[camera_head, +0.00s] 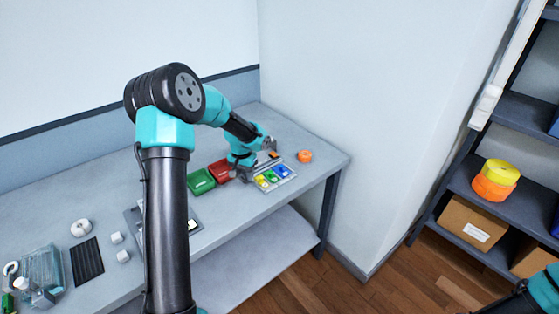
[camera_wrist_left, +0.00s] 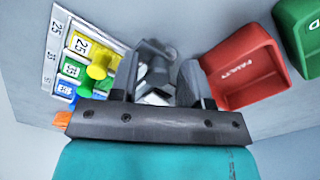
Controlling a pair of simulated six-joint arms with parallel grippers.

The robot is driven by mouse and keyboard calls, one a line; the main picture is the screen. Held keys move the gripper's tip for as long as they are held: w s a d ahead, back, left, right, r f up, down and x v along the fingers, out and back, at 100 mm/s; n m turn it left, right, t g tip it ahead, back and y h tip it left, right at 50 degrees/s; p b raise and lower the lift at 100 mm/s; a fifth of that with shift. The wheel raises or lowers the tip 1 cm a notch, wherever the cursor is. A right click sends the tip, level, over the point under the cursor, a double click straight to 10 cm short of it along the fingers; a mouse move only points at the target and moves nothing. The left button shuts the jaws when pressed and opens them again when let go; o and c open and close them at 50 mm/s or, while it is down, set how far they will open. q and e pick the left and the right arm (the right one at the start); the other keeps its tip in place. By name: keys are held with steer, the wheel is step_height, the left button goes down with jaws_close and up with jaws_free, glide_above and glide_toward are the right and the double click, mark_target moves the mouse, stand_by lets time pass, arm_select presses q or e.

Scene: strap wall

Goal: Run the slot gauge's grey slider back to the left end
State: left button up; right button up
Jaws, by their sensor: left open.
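My left gripper (camera_head: 256,163) is low over the right part of the table, between the red bin and the coloured panel. In the left wrist view its two dark fingers (camera_wrist_left: 158,84) are apart. A grey, blocky metallic piece (camera_wrist_left: 153,60) shows between and beyond them; I cannot tell whether it is the slot gauge's grey slider or whether the fingers touch it. The gauge's slot and its left end cannot be made out, and the gripper covers much of this area. My right gripper is out of view; only part of my right arm shows at the lower right.
A panel (camera_head: 285,185) with yellow, green and blue knobs stands beside the gripper. Red (camera_wrist_left: 244,75) and green (camera_head: 201,181) bins are on its other side. An orange ring (camera_head: 305,156) lies near the table's right end. A clear container (camera_head: 40,272) stands far left.

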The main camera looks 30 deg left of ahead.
mark_target(244, 173)
arm_select(q)
steer(key=shift+r, duration=2.8)
steer(key=shift+r, duration=0.25)
steer(key=c, duration=0.3)
steer(key=shift+r, duration=0.4)
steer(key=shift+c, duration=0.7)
steer(key=shift+r, duration=2.35)
steer(key=shift+c, duration=1)
